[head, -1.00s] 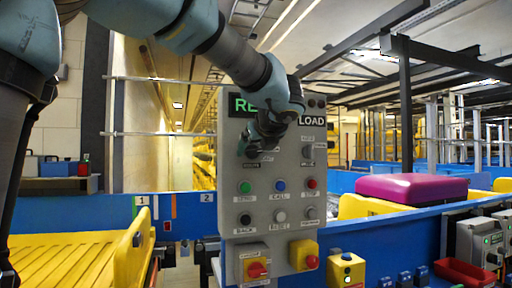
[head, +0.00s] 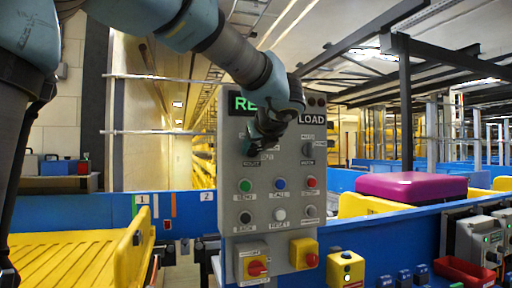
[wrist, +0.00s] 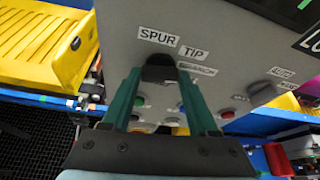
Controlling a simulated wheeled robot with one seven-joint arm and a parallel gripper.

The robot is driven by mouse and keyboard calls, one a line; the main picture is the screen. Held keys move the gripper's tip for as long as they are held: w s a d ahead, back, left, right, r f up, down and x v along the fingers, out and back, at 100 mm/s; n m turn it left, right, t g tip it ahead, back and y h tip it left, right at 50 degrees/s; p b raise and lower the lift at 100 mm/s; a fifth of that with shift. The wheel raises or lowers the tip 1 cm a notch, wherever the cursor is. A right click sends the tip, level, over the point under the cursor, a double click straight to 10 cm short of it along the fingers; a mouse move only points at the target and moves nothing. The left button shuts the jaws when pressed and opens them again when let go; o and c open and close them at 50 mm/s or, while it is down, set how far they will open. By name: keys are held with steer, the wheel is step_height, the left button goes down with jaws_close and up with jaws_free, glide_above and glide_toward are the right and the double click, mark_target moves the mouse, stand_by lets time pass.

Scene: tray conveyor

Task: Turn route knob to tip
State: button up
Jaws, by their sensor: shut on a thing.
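The grey control panel (head: 300,235) stands upright in front of me. My gripper (head: 256,146) is at its upper left. In the wrist view, the black route knob (wrist: 159,67) sits between the two teal fingertips of my gripper (wrist: 159,78), which is shut on it. The labels SPUR (wrist: 158,37), TIP (wrist: 193,52) and a third, blurred label (wrist: 197,69) lie around the knob. The knob's pointer direction cannot be made out. In the head view, the gripper hides the knob, and my arm covers part of the green-lettered display (head: 240,104).
Below the gripper are push buttons, including a green one (head: 245,185) and a red one (head: 312,182). A second knob (head: 307,150) is to the right.

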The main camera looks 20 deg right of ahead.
steer(key=b, duration=0.2)
steer(key=n+h+b, duration=0.1)
steer(key=b, duration=0.1)
steer(key=shift+a+f+n, duration=0.2)
steer(key=shift+f+n, duration=0.1)
steer(key=shift+f, duration=0.05)
steer(key=n+h+b, duration=0.1)
steer(key=b, duration=0.1)
steer(key=shift+b, duration=0.4)
steer(key=n+h+b, duration=0.1)
steer(key=n+b, duration=0.1)
steer(key=b, duration=0.2)
steer(key=shift+a, duration=0.15)
steer(key=shift+n+h+b, duration=0.3)
steer(key=shift+b, duration=0.6)
steer(key=shift+r, duration=0.15)
steer(key=o, duration=1.4)
